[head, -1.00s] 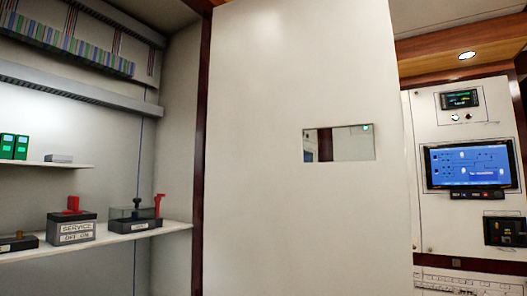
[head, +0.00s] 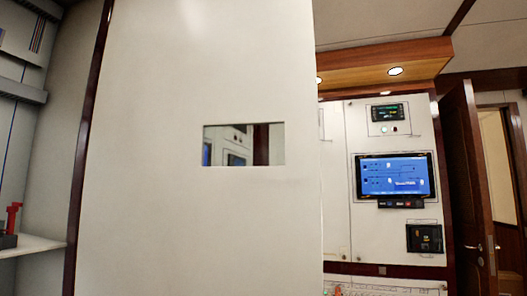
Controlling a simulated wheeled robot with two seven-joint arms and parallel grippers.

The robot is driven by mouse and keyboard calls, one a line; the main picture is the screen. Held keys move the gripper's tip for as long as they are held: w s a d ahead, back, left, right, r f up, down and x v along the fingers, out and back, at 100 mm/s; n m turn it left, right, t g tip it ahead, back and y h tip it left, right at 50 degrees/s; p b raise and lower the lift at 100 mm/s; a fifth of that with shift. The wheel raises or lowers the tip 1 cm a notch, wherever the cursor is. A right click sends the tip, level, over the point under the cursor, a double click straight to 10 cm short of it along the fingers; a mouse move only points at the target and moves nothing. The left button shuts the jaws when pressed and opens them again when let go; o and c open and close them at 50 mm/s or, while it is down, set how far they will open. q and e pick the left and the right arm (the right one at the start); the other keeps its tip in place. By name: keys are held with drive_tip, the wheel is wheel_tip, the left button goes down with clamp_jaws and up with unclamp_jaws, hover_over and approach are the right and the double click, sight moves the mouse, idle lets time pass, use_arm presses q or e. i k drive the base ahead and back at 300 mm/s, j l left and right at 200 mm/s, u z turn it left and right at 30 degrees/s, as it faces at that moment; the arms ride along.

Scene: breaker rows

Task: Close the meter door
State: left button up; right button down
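A large plain white door panel (head: 190,225), which looks like the meter door, fills the left middle of the head view. It stands swung out from the cabinet on the left, with its dark reddish frame edge (head: 88,150) along its left side. A small rectangular window (head: 244,144) is set in it; I cannot tell whether the screens in it are reflected or seen through. The door's right edge stands free in front of the panel wall behind. Neither of my grippers shows, and no hand is seen touching the door.
The cabinet interior at far left has a shelf (head: 35,246) with a red-handled switch (head: 12,218). Behind, right of the door, a wall panel carries a blue screen (head: 395,176) and a black meter (head: 424,238). A brown wooden door (head: 462,185) stands open at far right.

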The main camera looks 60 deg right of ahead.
sight(156, 221)
drive_tip(key=l+u, duration=0.2)
drive_tip(key=l, duration=0.7)
drive_tip(key=k+l+u, duration=0.1)
drive_tip(key=l+u, duration=0.15)
drive_tip(key=l, duration=0.7)
drive_tip(key=l+u, duration=0.3)
drive_tip(key=l, duration=0.2)
drive_tip(key=l+u, duration=0.3)
drive_tip(key=l, duration=0.2)
drive_tip(key=k+l+u, duration=0.15)
drive_tip(key=l+u, duration=0.2)
drive_tip(key=l, duration=0.15)
drive_tip(key=i+l, duration=0.1)
drive_tip(key=l, duration=0.2)
drive_tip(key=u, duration=0.05)
